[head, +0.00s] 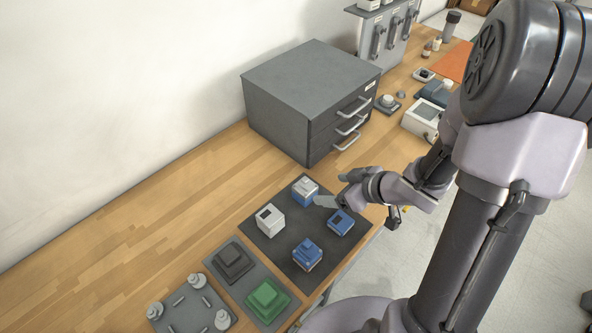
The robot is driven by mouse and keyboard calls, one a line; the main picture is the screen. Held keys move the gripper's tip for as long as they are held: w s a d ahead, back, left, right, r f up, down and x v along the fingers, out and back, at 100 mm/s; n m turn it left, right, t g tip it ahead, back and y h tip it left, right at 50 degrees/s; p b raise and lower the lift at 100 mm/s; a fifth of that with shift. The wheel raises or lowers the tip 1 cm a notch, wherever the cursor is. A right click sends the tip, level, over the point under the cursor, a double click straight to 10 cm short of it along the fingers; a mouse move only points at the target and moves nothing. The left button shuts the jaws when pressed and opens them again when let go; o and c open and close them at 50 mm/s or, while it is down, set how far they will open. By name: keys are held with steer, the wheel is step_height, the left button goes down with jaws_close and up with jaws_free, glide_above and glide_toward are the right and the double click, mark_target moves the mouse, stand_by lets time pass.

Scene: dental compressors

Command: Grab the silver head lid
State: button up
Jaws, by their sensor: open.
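A small block with a blue base and a light silver-grey top (305,185) stands at the back of the dark mat (272,247); this top looks most like the silver head lid, but it is too small to be sure. My gripper (325,201) is just right of this block, low over the mat, its jaws open. I cannot tell whether it touches the block. My wrist and arm come in from the right.
A white block (270,219) and two blue blocks (307,254) (341,222) share the mat. A grey drawer cabinet (310,95) stands behind. Trays with a dark part (233,262), a green part (267,300) and silver posts (222,319) lie in front. Bare wood lies left.

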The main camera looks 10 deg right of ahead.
steer(key=b, duration=0.3)
glide_toward(306, 187)
steer(key=x, duration=0.3)
steer(key=shift+s+a+f, duration=0.1)
steer(key=shift+a+f, duration=0.25)
steer(key=shift+f, duration=0.1)
steer(key=b+x, duration=0.1)
steer(key=x, duration=0.1)
steer(key=b+x, duration=0.1)
steer(key=x, duration=0.2)
steer(key=shift+w+d+r+b, duration=0.1)
steer(key=shift+w+d+b, duration=0.05)
steer(key=shift+w+b, duration=0.3)
steer(key=shift+r, duration=0.15)
steer(key=c, duration=1.6)
steer(key=shift+r, duration=0.1)
